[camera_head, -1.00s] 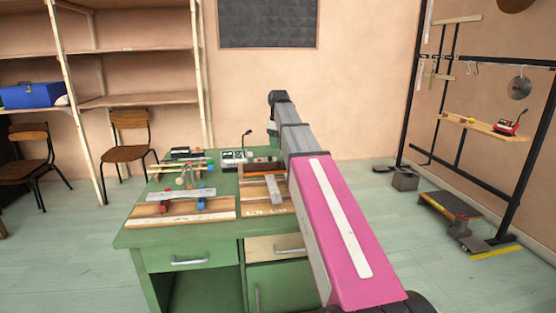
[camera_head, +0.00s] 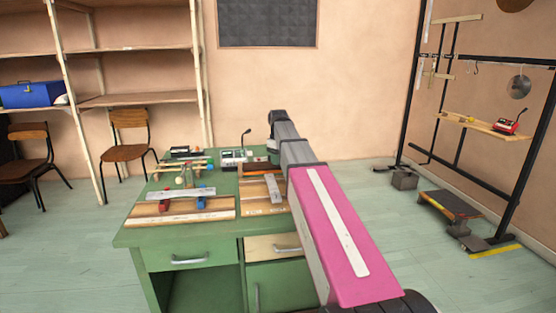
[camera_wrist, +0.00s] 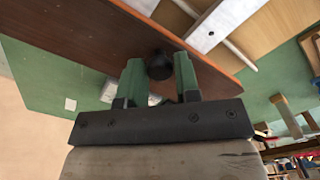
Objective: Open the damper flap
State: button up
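A reddish-brown board (camera_wrist: 60,62), which looks like the damper flap, crosses the wrist view. A dark round knob (camera_wrist: 159,65) stands on it. My gripper (camera_wrist: 160,68) has its two green fingers apart, with the knob between their tips. In the head view my arm partly covers the board (camera_head: 258,167) on the green desk (camera_head: 190,255), and my fingers are hidden. How far the flap stands open cannot be told.
A wooden base with a pale metal bar (camera_head: 273,188) lies just in front of the board. Another base with a bar (camera_head: 180,193) lies to the left. A small device with a thin upright stalk (camera_head: 233,156) stands behind. Open floor lies right of the desk.

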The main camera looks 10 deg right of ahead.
grip_shut()
jog(key=shift+w+r+g, duration=0.45)
jog(key=shift+w+g, duration=0.2)
jog(key=shift+g, duration=0.35)
jog(key=shift+r+g, duration=0.25)
jog(key=shift+g, duration=0.35)
jog(key=o, duration=0.6)
grip_release()
jog(key=shift+c, duration=0.2)
